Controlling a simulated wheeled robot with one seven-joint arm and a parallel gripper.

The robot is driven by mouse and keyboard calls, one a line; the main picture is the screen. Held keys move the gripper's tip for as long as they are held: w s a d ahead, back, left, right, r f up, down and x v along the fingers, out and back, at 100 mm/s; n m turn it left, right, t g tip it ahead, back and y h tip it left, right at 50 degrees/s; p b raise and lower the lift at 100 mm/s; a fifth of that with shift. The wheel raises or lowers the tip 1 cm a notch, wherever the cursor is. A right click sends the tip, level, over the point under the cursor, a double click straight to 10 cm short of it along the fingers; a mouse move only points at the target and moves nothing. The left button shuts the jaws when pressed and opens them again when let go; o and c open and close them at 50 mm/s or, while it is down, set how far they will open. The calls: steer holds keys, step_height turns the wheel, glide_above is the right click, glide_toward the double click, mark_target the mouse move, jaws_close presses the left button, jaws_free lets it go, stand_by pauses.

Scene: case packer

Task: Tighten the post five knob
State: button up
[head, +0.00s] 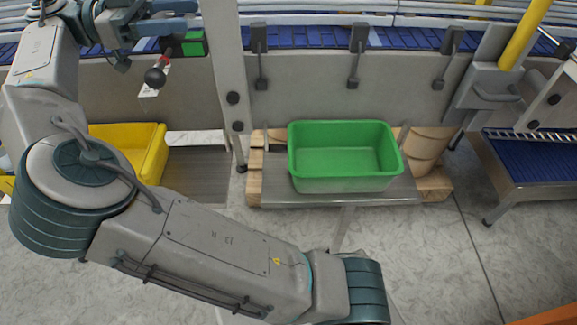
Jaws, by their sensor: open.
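Two round black knobs, an upper one (233,98) and a lower one (238,127), sit on the pale upright post (228,60) left of centre. No number is readable, so I cannot tell which is the post five knob. A black ball-ended lever (154,77) with a red collar stands further left, below a green-and-black box (193,44). My gripper (188,17) is at the top left, above the box and left of the post. Its blue-grey fingers are apart, with no held object visible. It is clear of both knobs.
A green bin (345,185) stands on a small metal table below the conveyor (300,38). A yellow bin (150,150) is at left, partly behind my arm. Black brackets (354,70) line the conveyor side. A second blue conveyor (540,160) is at right.

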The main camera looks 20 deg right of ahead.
steer(key=shift+f+n+t+b, duration=0.25)
steer(key=shift+n+t+b, duration=0.15)
steer(key=shift+t+b, duration=0.3)
steer(key=t+b, duration=0.1)
steer(key=n+t+b, duration=0.1)
steer(key=n+t+h+b, duration=0.1)
steer(key=shift+w+d+r+b, duration=0.1)
steer(key=shift+w+r+b, duration=0.05)
steer(key=shift+w+b, duration=0.15)
steer(key=shift+n+t+b, duration=0.55)
steer(key=shift+n+t, duration=0.15)
steer(key=shift+t, duration=0.4)
steer(key=shift+w+n+t+b, duration=0.2)
steer(key=shift+n+t+b, duration=0.65)
steer(key=shift+t, duration=0.65)
